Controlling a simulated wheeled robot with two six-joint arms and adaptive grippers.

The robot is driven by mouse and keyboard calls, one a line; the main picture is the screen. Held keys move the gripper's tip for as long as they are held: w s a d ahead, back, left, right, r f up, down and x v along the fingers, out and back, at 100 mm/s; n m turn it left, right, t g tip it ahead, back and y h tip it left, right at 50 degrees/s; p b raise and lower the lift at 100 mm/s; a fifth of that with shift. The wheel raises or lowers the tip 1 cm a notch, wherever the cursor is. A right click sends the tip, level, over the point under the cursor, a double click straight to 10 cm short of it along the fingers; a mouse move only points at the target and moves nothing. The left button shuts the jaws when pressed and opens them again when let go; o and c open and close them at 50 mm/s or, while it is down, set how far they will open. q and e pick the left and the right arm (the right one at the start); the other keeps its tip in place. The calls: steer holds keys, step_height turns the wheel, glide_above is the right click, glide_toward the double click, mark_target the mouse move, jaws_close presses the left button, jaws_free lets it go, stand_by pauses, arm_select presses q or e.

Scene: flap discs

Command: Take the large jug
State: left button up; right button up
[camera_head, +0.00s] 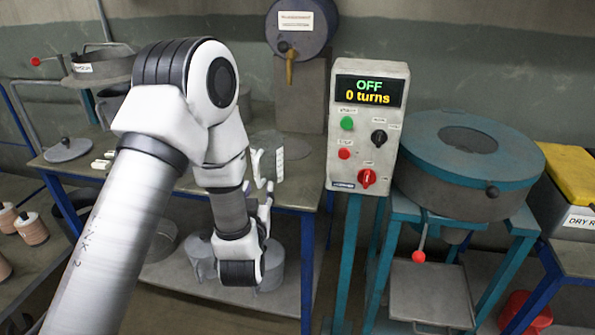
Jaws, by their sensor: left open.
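Two grey metal vessels that look like jugs stand on the lower shelf under the left table. The left one (203,262) is partly covered by my left arm. The right one (274,268) is partly hidden behind my left wrist and looks somewhat bigger. Which is the large jug I cannot tell for sure. My left gripper (265,207) is open, in front of the table's front edge and above the right vessel in the picture. No object shows between its fingers. My right gripper is out of view.
The table (295,190) carries small white pieces (102,160) and a grey lid (67,150). A drum with a brass tap (290,65) stands behind. The control box (366,125) reads OFF, 0 turns. Right of it is a round teal-topped machine (470,150).

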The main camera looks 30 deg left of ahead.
mark_target(257, 171)
arm_select(q)
steer(key=shift+w+a+r+p, duration=0.2)
steer(key=shift+a+r+p, duration=0.15)
steer(key=shift+a+r, duration=0.4)
steer(key=x, duration=0.3)
steer(key=p+x, duration=0.1)
steer(key=x, duration=0.2)
steer(key=shift+d+f, duration=0.15)
steer(key=shift+f, duration=0.05)
steer(key=shift+w, duration=0.15)
jaws_close()
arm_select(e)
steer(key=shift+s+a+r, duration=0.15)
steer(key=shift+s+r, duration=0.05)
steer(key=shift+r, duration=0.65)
